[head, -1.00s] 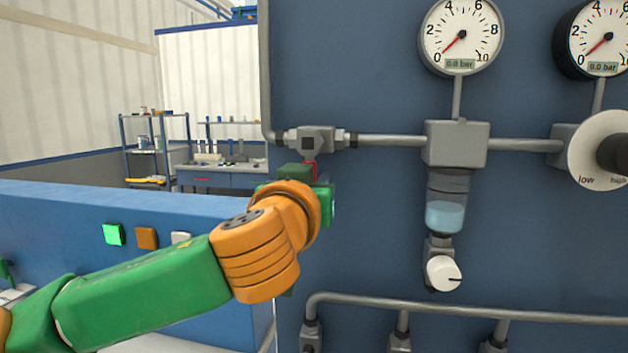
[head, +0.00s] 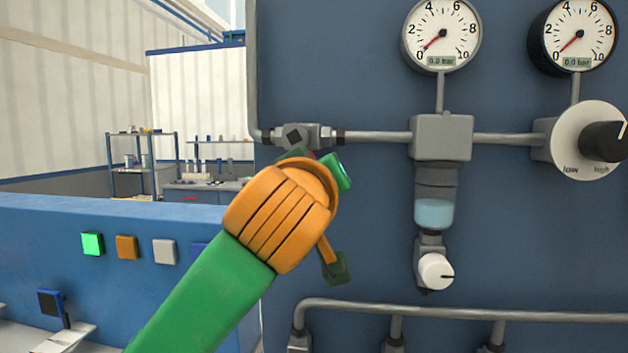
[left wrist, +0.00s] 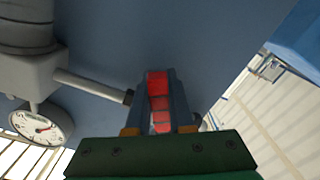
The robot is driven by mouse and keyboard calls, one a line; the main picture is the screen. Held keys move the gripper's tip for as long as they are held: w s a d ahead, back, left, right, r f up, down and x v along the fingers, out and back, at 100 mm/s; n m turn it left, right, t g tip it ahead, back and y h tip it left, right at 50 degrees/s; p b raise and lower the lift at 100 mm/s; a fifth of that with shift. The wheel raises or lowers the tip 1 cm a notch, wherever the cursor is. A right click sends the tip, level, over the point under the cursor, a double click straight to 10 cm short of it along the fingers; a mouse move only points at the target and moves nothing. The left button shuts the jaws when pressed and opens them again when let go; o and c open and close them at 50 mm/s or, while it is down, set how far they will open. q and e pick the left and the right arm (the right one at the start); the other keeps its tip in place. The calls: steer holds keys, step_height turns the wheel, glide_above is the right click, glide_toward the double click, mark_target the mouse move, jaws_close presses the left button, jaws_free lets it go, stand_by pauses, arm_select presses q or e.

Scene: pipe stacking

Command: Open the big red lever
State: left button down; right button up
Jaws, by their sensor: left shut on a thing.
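The red lever (left wrist: 158,88) lies between the two fingers of my left gripper (left wrist: 158,104) in the left wrist view, and the fingers are shut on it. In the head view the lever hangs below a grey valve (head: 298,136) on the pipe at the panel's left edge. Only a small bit of red shows there; my orange wrist hides most of the lever and the fingers. The dark square hub on the valve is tilted like a diamond. My right gripper is in neither view.
Two pressure gauges (head: 441,36) read 0.0 bar. A regulator with a liquid bowl (head: 434,212) and white knob (head: 436,271) hangs right of the valve. A low-high dial (head: 575,155) is further right. A blue wall (head: 120,285) with several buttons stands left.

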arm_select(q)
steer(key=shift+d+r+n, duration=0.2)
steer(key=shift+r+n, duration=0.05)
steer(key=shift+n, duration=0.35)
steer(key=c, duration=1)
jaws_free()
steer(key=shift+o, duration=1.1)
steer(key=s+a+b, duration=0.1)
steer(key=s+b, duration=0.2)
steer(key=s, duration=0.3)
steer(key=shift+s+a, duration=0.15)
steer(key=shift+s, duration=0.25)
